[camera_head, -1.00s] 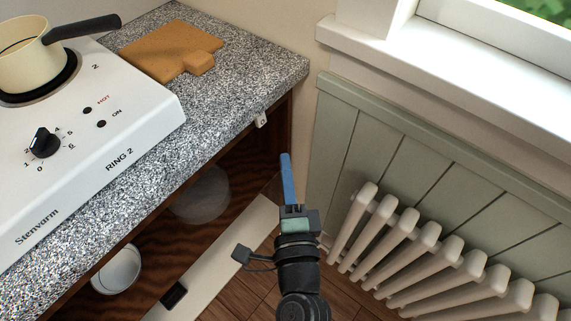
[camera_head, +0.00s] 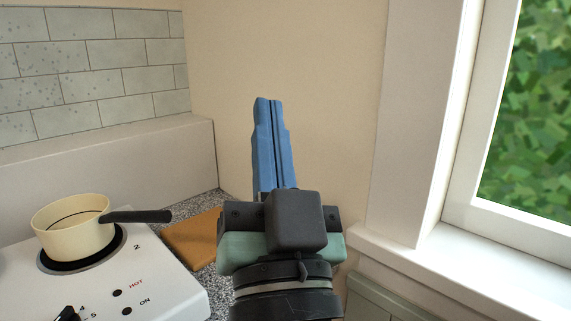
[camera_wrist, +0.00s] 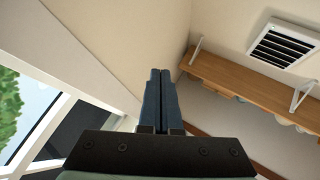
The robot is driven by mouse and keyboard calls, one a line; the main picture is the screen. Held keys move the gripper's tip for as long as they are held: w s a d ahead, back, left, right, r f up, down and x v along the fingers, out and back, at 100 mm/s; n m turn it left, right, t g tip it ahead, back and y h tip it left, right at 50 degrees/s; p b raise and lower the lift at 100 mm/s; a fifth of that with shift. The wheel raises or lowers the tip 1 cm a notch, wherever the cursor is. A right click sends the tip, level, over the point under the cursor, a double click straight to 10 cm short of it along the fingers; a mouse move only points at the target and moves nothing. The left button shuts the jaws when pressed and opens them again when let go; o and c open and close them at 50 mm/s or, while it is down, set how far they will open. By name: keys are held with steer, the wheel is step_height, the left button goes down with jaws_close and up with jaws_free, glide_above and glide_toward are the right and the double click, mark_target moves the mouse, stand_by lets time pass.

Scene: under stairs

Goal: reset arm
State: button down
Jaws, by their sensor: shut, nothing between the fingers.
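My gripper (camera_head: 266,103) is raised in the middle of the head view, with its blue fingers pointing up in front of the bare cream wall. The two fingers lie side by side with only a thin line between them, and nothing is held. In the wrist view the shut fingers (camera_wrist: 160,74) point toward a wall corner and touch nothing that I can see.
A cream saucepan (camera_head: 75,235) stands on the white hotplate (camera_head: 165,275) at lower left. A wooden board (camera_head: 193,240) lies on the speckled counter, partly hidden by my gripper. A window sill (camera_head: 440,260) is at right. The wrist view shows a wooden shelf (camera_wrist: 250,90) and a vent (camera_wrist: 284,46).

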steer(key=s+d+r+n+t+h+p, duration=0.1)
steer(key=s+r+h, duration=0.15)
steer(key=r, duration=0.35)
steer(key=s+d+r+n+t+h, duration=0.1)
steer(key=s+r, duration=0.3)
steer(key=r, duration=0.1)
step_height(320, 180, up, 16)
steer(key=p, duration=1.7)
steer(key=shift+w+a+r, duration=0.15)
steer(key=shift+a+r, duration=0.1)
steer(key=shift+a, duration=0.05)
steer(key=shift+a+y, duration=0.1)
steer(key=shift+y, duration=0.15)
